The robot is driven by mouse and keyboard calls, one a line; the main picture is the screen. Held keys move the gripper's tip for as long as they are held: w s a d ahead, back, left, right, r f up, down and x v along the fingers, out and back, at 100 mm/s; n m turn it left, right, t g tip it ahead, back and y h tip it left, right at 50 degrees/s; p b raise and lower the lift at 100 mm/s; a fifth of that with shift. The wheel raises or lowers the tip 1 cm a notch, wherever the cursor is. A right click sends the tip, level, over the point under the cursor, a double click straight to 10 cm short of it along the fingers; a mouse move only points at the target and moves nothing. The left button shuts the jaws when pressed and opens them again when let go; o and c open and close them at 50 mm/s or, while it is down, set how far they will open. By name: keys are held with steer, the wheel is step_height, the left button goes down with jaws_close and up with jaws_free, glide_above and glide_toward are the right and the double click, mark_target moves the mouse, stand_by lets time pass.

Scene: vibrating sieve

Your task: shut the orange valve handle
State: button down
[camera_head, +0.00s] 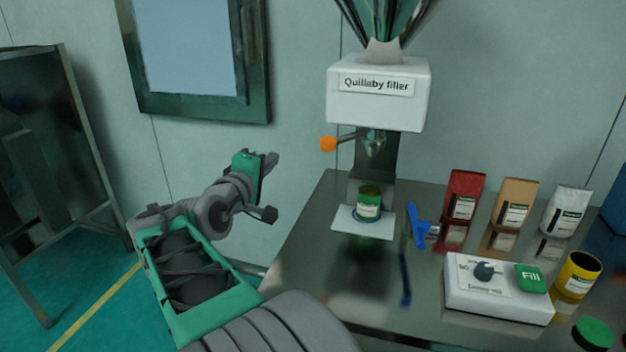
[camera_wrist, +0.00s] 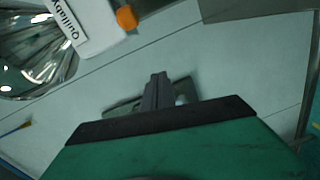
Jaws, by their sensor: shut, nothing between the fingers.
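The orange valve handle (camera_head: 328,144) is a round orange knob on a thin dark lever sticking out to the left below the white Quillaby filler (camera_head: 379,102). The orange knob also shows at the top of the wrist view (camera_wrist: 126,17), beside the filler's label. My gripper (camera_head: 272,158) is to the left of the knob and slightly lower in the head view, apart from it. In the wrist view its fingers (camera_wrist: 158,80) are together and hold nothing. A green jar (camera_head: 368,201) stands under the filler's spout on a white plate.
The metal table holds a blue tool (camera_head: 420,231), red (camera_head: 464,196), tan (camera_head: 513,203) and white (camera_head: 566,212) bags, a control box (camera_head: 497,300) with a green Fill button, and a yellow cup (camera_head: 577,274). A framed panel (camera_head: 195,58) hangs on the wall. Space left of the filler is clear.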

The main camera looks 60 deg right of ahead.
steer(key=shift+s+d+r+g+h, duration=0.35)
steer(key=shift+s+d+r, duration=0.05)
steer(key=shift+s, duration=0.2)
steer(key=shift+s+d+r+g+h, duration=0.35)
steer(key=shift+s, duration=0.2)
steer(key=s+d+p, duration=0.1)
steer(key=s+d, duration=0.2)
steer(key=d, duration=0.5)
steer(key=shift+s+d, duration=0.15)
steer(key=shift+d, duration=0.25)
steer(key=shift+s+f, duration=0.1)
